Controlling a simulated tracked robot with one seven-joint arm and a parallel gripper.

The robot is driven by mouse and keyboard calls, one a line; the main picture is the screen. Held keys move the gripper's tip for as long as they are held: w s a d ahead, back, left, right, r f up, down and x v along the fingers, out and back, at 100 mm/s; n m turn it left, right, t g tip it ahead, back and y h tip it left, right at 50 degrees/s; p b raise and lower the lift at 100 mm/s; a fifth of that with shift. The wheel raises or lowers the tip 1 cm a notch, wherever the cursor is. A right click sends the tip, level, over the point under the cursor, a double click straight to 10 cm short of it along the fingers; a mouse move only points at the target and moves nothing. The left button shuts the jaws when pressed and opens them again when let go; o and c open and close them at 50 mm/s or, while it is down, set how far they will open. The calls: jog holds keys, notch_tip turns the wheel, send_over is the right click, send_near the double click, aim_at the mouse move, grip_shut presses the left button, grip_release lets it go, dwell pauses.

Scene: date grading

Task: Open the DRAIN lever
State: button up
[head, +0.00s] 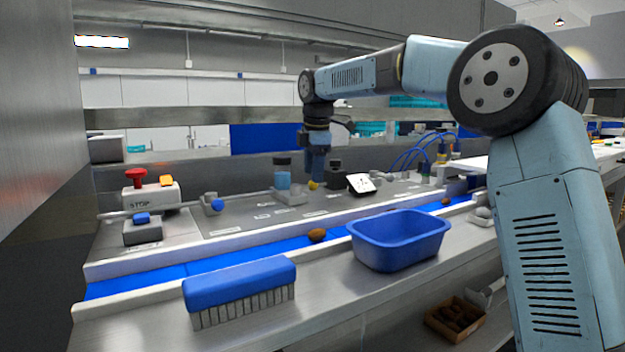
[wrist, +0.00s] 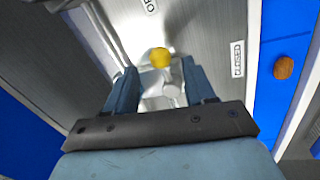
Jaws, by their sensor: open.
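A lever with a yellow knob (head: 313,185) stands on the grey panel behind the conveyor. In the wrist view its yellow knob (wrist: 160,57) lies just beyond my fingertips, with a pale metal part between the fingers. My gripper (head: 316,174) points down over it, open, with one finger on each side in the wrist view (wrist: 158,76). I cannot tell whether a finger touches it. A CLOSED label (wrist: 237,58) lies to the right of the lever, and a partly cut-off label (wrist: 150,6) lies above it. No DRAIN label is readable.
A blue conveyor belt (head: 225,262) carries brown dates (head: 317,235). A blue tub (head: 398,218) and a blue brush (head: 240,283) stand in front. A red STOP button (head: 136,174) is at left.

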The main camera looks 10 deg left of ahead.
notch_tip(320, 180, up, 10)
jog(key=s, duration=0.1)
jog(key=shift+s+d, duration=0.4)
jog(key=shift+d, duration=0.1)
jog(key=s+d+f+m+t+h, duration=0.1)
jog(key=s+d+f+m, duration=0.1)
jog(key=s+d+m, duration=0.55)
jog(key=s+d+f+m+t, duration=0.1)
jog(key=s+d+f+m, duration=0.3)
jog(key=s+d, duration=0.65)
jog(key=s+d+f+m+t, duration=0.1)
jog(key=s+d+f+m, duration=1.1)
jog(key=s, duration=0.6)
notch_tip(320, 180, down, 2)
jog(key=shift+d+f+t, duration=0.25)
jog(key=shift+d+t, duration=0.05)
jog(key=shift+d, duration=0.45)
